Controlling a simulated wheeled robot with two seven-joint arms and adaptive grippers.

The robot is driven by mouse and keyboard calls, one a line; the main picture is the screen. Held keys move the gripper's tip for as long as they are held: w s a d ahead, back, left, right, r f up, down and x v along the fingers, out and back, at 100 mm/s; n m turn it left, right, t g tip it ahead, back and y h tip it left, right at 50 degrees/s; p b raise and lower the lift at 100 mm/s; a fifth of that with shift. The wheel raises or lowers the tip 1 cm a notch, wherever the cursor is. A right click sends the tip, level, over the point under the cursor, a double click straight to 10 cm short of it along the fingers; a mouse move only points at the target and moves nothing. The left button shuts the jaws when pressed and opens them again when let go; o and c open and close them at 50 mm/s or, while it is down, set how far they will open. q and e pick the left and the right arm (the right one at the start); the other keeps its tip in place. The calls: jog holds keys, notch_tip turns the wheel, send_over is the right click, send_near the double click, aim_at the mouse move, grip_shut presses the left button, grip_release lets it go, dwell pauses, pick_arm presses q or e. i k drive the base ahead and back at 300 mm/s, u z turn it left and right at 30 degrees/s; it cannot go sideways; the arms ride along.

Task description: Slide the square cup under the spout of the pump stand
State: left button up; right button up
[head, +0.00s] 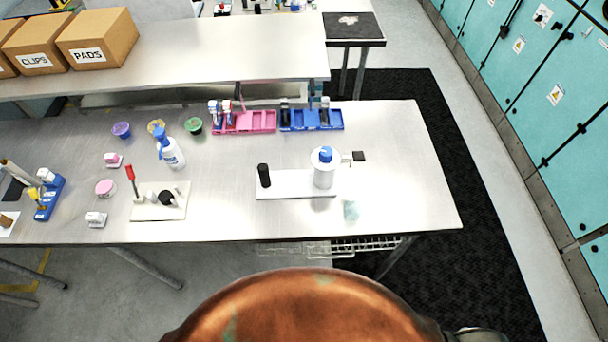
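The pump stand is a white base plate (290,192) on the metal table, carrying a short black post (264,175) and a white cylinder (323,176) with a blue top (326,154). A short pale part sticks out from the cylinder's right side, with a small black square piece (359,156) at its end; I cannot tell which part is the spout. A small translucent bluish piece (351,210), probably the square cup, is on the table in front and to the right of the base plate, apart from it. Neither gripper shows.
A blue-and-white bottle (170,155), small tubs and a white board (146,212) with a red-handled tool are to the left. Pink (250,123) and blue (312,122) racks stand behind. The table's right end (420,185) is clear.

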aim_at(352, 210)
jog(key=z, duration=1.9)
jog(key=k, duration=0.95)
jog(key=u, duration=1.75)
